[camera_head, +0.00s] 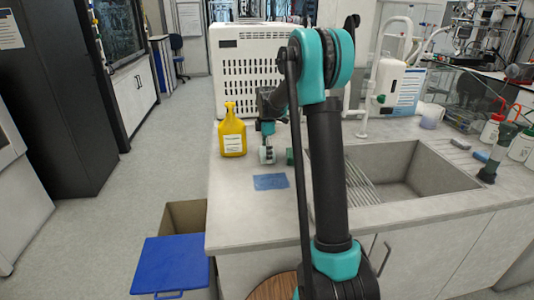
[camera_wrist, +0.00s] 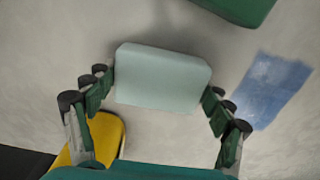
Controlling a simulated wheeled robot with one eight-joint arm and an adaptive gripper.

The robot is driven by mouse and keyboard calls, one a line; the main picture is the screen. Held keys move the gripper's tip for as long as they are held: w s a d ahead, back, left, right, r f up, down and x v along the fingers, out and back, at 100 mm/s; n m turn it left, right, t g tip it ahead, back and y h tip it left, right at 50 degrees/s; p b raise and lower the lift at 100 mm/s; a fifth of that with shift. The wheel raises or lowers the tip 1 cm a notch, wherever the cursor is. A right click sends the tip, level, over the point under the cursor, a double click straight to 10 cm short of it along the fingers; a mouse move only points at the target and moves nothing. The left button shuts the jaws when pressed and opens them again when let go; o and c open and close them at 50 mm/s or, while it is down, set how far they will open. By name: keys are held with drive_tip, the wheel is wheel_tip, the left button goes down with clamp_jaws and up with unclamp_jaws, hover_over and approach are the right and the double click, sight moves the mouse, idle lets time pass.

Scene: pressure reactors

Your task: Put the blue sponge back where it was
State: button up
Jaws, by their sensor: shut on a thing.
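My gripper (camera_head: 267,148) is low over the counter, just right of the yellow bottle. In the wrist view my gripper (camera_wrist: 157,98) has its fingers on both sides of a pale grey-blue block (camera_wrist: 162,77), shut on it. The block looks whitish in the head view (camera_head: 266,157). It could be a sponge, but I cannot tell for certain; nor whether it touches the counter. A small blue block (camera_head: 481,155), sponge-like, lies on the counter right of the sink. A flat blue cloth (camera_head: 270,181) lies in front of my gripper, and shows at right in the wrist view (camera_wrist: 270,88).
The yellow bottle (camera_head: 232,133) stands close to my gripper. A small green thing (camera_head: 290,157) is just right of it. The sink (camera_head: 405,170) with a wire rack (camera_head: 345,180) lies further right. A white vented box (camera_head: 245,62) stands behind. A blue-lidded bin (camera_head: 172,263) is below the counter.

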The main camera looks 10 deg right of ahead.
drive_tip(key=o, duration=1.1)
drive_tip(key=shift+f, duration=0.1)
drive_tip(key=shift+c, duration=0.2)
wheel_tip(320, 180, up, 12)
